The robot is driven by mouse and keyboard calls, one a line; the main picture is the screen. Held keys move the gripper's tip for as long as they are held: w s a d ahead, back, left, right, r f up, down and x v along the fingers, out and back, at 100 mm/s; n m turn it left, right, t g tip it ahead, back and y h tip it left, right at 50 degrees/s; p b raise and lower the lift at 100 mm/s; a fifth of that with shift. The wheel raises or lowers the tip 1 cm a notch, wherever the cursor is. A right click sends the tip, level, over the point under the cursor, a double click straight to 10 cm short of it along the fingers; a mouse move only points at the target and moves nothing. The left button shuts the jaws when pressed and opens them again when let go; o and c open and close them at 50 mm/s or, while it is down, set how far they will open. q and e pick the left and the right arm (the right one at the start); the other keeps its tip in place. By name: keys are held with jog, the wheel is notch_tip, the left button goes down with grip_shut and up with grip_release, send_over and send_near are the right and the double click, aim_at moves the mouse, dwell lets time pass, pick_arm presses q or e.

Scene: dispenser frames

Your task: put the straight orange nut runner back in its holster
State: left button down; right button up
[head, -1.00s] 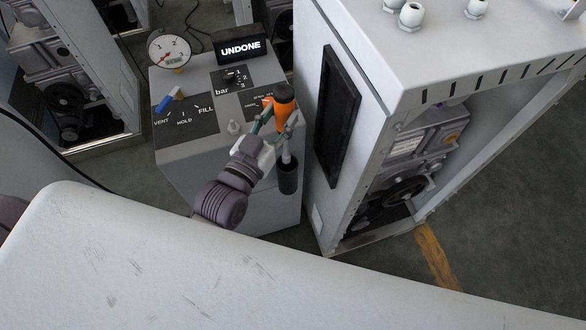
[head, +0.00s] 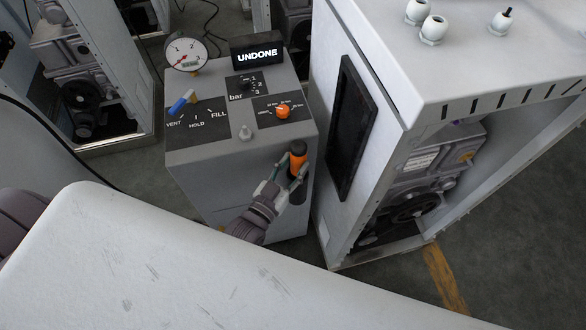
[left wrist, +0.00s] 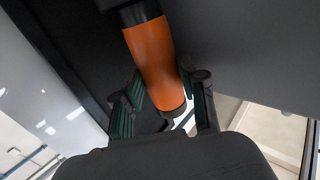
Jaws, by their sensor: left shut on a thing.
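The straight orange nut runner (head: 298,160) is upright with its black cap on top, at the front right corner of the grey console. My left gripper (head: 290,173) is shut around its orange body from the front. The black holster (head: 299,196) is right below the tool on the console's front, partly behind my fingers. The tool's lower end is hidden, and its shaft no longer shows above the holster. In the left wrist view the orange body (left wrist: 152,58) lies between my green-padded fingers (left wrist: 166,100). My right gripper is not in view.
The grey console (head: 210,155) carries a gauge (head: 187,54), a blue-handled valve (head: 182,102), an orange knob (head: 283,112) and a sign reading UNDONE (head: 257,53). A tall white cabinet (head: 385,110) stands close on the right, with a narrow gap beside the holster.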

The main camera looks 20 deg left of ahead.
pick_arm(q)
jog(key=shift+w+f, duration=0.15)
jog(key=shift+f, duration=0.6)
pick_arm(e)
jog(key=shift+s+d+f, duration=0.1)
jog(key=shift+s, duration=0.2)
pick_arm(q)
jog(key=c, duration=0.6)
grip_release()
jog(key=shift+f, duration=0.1)
jog(key=shift+c, duration=0.2)
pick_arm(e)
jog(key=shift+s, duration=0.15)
